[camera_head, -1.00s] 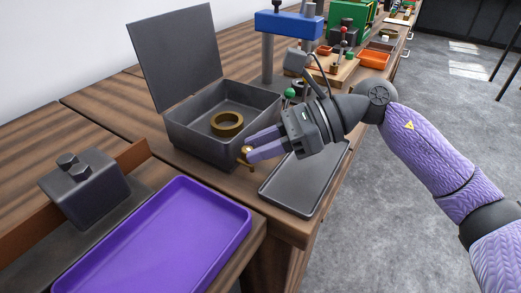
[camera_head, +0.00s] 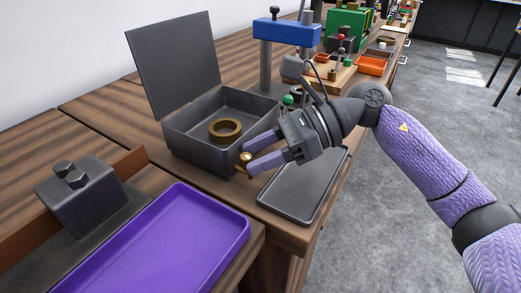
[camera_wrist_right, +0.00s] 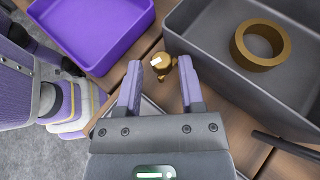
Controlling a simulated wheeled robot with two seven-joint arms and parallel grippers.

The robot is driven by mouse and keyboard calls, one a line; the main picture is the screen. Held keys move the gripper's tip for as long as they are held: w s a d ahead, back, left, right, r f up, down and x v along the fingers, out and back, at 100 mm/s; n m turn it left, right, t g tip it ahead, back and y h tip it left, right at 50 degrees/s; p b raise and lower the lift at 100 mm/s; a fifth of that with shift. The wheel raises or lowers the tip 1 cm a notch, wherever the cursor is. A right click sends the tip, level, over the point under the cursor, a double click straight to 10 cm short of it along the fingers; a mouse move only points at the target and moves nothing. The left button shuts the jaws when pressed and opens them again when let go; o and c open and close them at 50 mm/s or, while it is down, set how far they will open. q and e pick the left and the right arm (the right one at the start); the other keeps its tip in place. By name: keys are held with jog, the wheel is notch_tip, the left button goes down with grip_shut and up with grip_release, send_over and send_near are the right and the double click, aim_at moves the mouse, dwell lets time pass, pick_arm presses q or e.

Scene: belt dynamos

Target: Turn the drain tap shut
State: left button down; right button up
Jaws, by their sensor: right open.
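The drain tap is a small brass fitting (camera_head: 244,160) low on the front right side of a dark grey open-lidded tank (camera_head: 190,148). It also shows in the right wrist view (camera_wrist_right: 161,62), with a pale mark on its top. My right gripper (camera_head: 247,159) is open, its two purple fingers spread, with the tips right at the tap. In the right wrist view the fingertips (camera_wrist_right: 160,68) lie either side of the tap or just short of it; I cannot tell whether they touch it. A brass ring (camera_head: 225,130) lies inside the tank. My left gripper is not in view.
A shallow dark tray (camera_head: 300,190) lies below my right gripper at the bench edge. A purple tray (camera_head: 160,245) and a dark block with bolts (camera_head: 82,195) are at the left. A blue-topped press (camera_head: 287,28) stands behind the tank.

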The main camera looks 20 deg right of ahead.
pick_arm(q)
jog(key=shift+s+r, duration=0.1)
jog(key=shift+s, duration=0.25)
pick_arm(e)
jog(key=shift+r, duration=0.1)
